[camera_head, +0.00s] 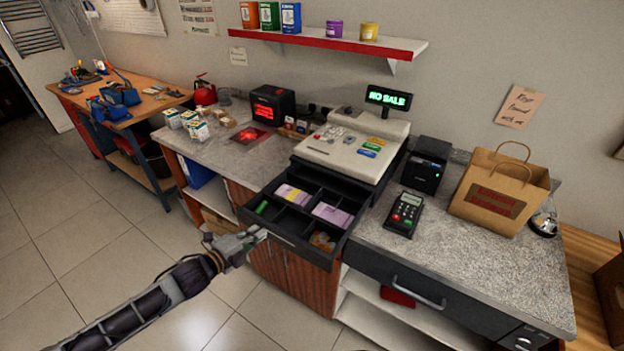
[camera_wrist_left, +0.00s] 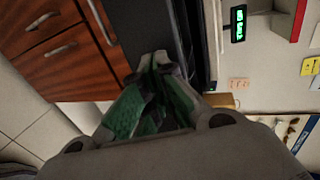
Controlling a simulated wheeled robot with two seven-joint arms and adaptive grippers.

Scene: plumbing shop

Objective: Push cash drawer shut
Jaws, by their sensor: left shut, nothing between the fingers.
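The black cash drawer (camera_head: 283,238) stands pulled out below the cash register (camera_head: 352,150) in the head view. Its compartments hold purple, yellow and green notes and some coins. My left gripper (camera_head: 262,233) is shut and empty, with its fingertips at the left part of the drawer's front face. I cannot tell if they touch it. In the left wrist view, the shut fingers (camera_wrist_left: 160,62) point at the dark drawer front (camera_wrist_left: 148,28). My right gripper is not in view.
A card terminal (camera_head: 404,213), a black printer (camera_head: 427,164) and a paper bag (camera_head: 499,191) stand on the counter right of the register. Wooden cabinet doors (camera_head: 300,281) are below the drawer. A handled grey drawer (camera_head: 432,297) is at the right. Floor at left is clear.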

